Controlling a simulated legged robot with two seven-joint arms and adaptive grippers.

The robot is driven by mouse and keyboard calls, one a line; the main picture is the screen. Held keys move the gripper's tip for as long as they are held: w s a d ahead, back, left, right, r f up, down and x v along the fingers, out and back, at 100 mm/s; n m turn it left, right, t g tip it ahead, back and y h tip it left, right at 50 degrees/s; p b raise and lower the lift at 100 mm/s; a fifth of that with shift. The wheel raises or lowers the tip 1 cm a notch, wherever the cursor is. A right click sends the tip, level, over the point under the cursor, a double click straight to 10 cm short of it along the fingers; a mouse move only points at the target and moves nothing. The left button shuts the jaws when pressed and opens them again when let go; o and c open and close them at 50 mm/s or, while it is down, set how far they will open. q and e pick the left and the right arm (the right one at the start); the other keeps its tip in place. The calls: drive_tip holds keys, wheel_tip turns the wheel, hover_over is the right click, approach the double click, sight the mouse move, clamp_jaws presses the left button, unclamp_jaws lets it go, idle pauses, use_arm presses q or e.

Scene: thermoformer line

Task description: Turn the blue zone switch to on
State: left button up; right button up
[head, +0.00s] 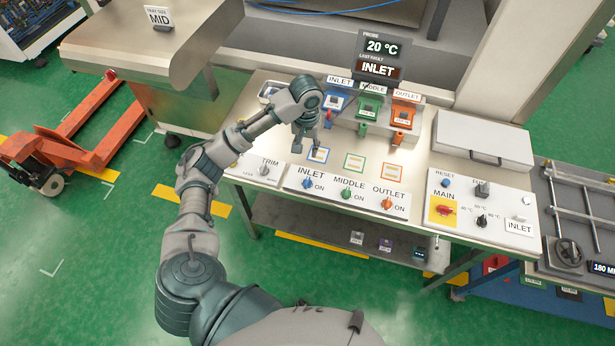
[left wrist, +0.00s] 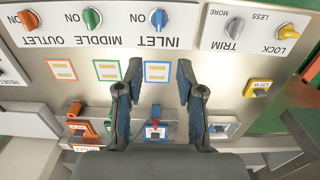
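The blue zone switch (head: 308,183) is a small knob under the INLET label on the white sloped panel (head: 330,202), with ON printed at its right. Its pointer does not appear turned toward ON. In the left wrist view the blue switch (left wrist: 159,18) is near the top, beyond my fingertips. My left gripper (head: 312,140) is above the bench, behind the switch and apart from it. In the left wrist view the left gripper (left wrist: 159,72) has its two fingers spread with nothing held between them. My right gripper is not in view.
Green MIDDLE (head: 346,194) and orange OUTLET (head: 387,203) knobs sit to the right of the blue one. A TRIM knob (head: 264,169) is at the left. Behind stand blue, green (head: 368,108) and orange (head: 403,115) units. A red MAIN switch (head: 444,210) is further right.

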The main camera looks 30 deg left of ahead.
sight(307, 180)
use_arm(q)
wheel_tip(307, 180, down, 17)
drive_tip(key=shift+s+d+f+p, duration=0.1)
drive_tip(key=shift+p, duration=0.7)
clamp_jaws()
